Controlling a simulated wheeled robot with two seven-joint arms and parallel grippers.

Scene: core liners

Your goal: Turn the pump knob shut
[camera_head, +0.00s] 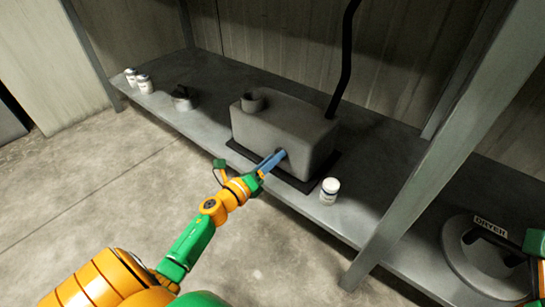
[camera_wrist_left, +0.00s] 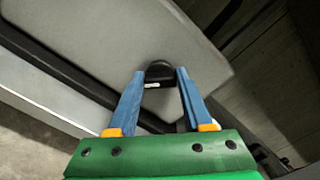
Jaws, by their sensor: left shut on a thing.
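The grey pump (camera_head: 285,128) is a boxy body with rounded edges on the shelf, with a short round neck on top. Its dark knob (camera_wrist_left: 160,72) sticks out of the front face, with a small white mark on it. My left gripper (camera_head: 279,155) reaches the front of the pump. In the left wrist view its two blue fingers (camera_wrist_left: 160,78) are closed on the knob from both sides. In the head view the fingers mostly hide the knob. At the right edge, part of my right arm shows, but no right fingers are visible.
A white jar (camera_head: 329,191) stands on the shelf (camera_head: 215,125) just right of the pump. Two white jars (camera_head: 138,81) and a small dark object (camera_head: 182,99) stand to the left. A dark hose (camera_head: 344,65) rises behind. A shelf post (camera_head: 440,140) and a round dryer (camera_head: 480,262) are at right.

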